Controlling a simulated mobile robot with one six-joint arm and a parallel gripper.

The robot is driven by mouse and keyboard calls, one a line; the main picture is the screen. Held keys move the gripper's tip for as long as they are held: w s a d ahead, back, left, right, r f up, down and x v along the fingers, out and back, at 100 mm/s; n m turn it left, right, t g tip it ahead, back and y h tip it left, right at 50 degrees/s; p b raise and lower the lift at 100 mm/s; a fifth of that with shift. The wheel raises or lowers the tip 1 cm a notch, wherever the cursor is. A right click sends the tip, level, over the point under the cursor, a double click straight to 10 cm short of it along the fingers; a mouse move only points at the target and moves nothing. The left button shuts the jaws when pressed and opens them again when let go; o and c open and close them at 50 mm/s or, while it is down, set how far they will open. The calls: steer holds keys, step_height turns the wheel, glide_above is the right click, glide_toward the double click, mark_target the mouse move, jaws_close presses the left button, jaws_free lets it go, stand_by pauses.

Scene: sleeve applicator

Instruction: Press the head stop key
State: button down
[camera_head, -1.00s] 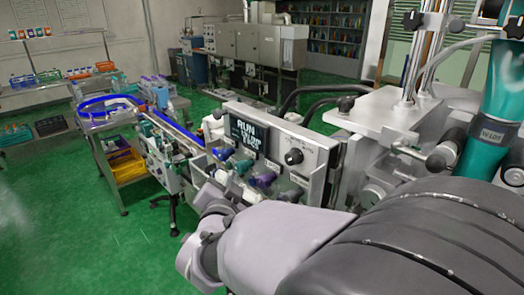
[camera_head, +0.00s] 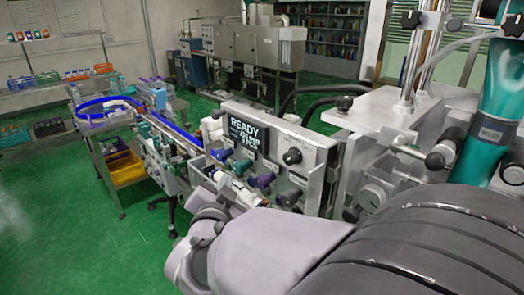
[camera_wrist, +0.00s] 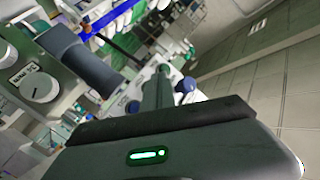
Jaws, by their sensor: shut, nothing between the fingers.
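The control panel (camera_head: 262,143) stands in the middle of the head view, with a lit display (camera_head: 247,134) reading READY. Below the display is a row of coloured keys: a teal one (camera_head: 240,166), a purple one (camera_head: 263,181) and a greyish one (camera_head: 288,197). Their labels are too small to read, so I cannot tell which is the head stop key. In the wrist view my gripper (camera_wrist: 162,75) is shut and empty, its fingers together. A blue knob (camera_wrist: 187,88) shows just right of the fingertips; contact cannot be told.
A black dial (camera_head: 292,156) sits on the panel's right, and a dial also shows in the wrist view (camera_wrist: 40,86). A machine with metal posts and a teal cylinder (camera_head: 485,125) stands at right. A blue-railed conveyor (camera_head: 175,127) runs left. Green floor is open at lower left.

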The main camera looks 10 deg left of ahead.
steer(key=s+a, duration=0.3)
steer(key=shift+s+a, duration=0.15)
steer(key=shift+s, duration=0.25)
stand_by(0.6)
